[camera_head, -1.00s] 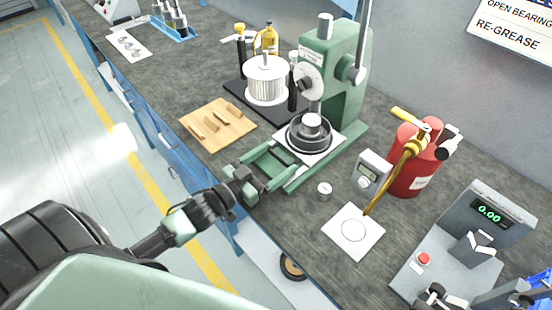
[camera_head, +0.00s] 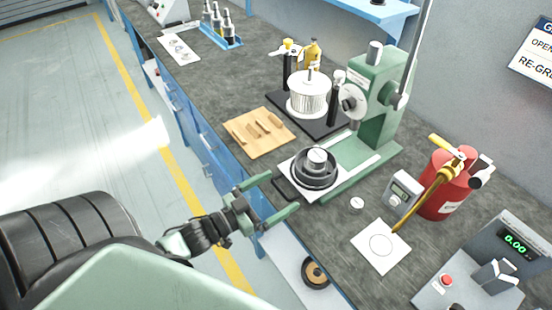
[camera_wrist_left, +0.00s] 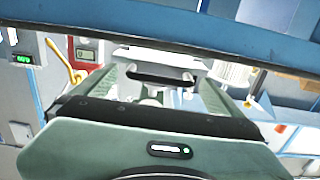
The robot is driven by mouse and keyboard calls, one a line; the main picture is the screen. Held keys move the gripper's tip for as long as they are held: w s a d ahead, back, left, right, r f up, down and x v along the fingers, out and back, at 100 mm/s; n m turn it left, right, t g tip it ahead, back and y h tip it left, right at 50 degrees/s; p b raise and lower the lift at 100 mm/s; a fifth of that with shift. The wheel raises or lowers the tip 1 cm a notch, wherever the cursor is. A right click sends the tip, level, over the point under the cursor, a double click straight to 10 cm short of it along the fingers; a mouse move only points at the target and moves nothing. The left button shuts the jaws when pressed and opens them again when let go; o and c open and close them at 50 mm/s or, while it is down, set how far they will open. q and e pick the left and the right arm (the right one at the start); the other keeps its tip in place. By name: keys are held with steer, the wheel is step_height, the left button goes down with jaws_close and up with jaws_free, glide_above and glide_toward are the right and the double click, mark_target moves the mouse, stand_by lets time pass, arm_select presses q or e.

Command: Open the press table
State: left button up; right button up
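The green press (camera_head: 378,110) stands on the bench with its sliding table (camera_head: 302,191) pulled out towards the front edge. A dark ring-shaped bearing (camera_head: 316,182) with a metal centre sits on this table, out in front of the ram. The table's black handle (camera_head: 284,188) sticks out at its front. My left gripper (camera_head: 284,193) is open at the handle, its two green fingers on either side of it. In the left wrist view the handle (camera_wrist_left: 160,77) lies between the spread fingers, with visible gaps. My right gripper is not in view.
A wooden board (camera_head: 258,133) lies left of the table, and a black tray with a white ribbed cylinder (camera_head: 309,97) stands behind. A red canister (camera_head: 447,185), a small meter (camera_head: 402,188) and a white sheet (camera_head: 381,247) are at the right. The floor before the bench is clear.

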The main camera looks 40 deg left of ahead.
arm_select(q)
steer(key=v, duration=0.7)
steer(key=shift+s+a+b, duration=0.15)
steer(key=shift+s+b, duration=0.2)
steer(key=shift+b, duration=0.1)
steer(key=s+a+f+n+g+y, duration=0.1)
steer(key=s+a+f+g+y, duration=0.2)
steer(key=f, duration=1.2)
steer(key=s+a+f+n+g+y, duration=0.1)
steer(key=s+f+n+g+y, duration=0.25)
steer(key=f, duration=1.15)
steer(key=s+d+f+m+g, duration=0.1)
steer(key=s+d+f+g, duration=0.3)
steer(key=s+f, duration=0.4)
steer(key=s+d+f+m+g, duration=0.2)
steer(key=s+d+f+g, duration=0.3)
steer(key=s, duration=0.7)
step_height(320, 180, down, 4)
steer(key=shift+s+d+f+h, duration=0.2)
steer(key=shift+s+d+h, duration=0.2)
steer(key=shift+d, duration=0.7)
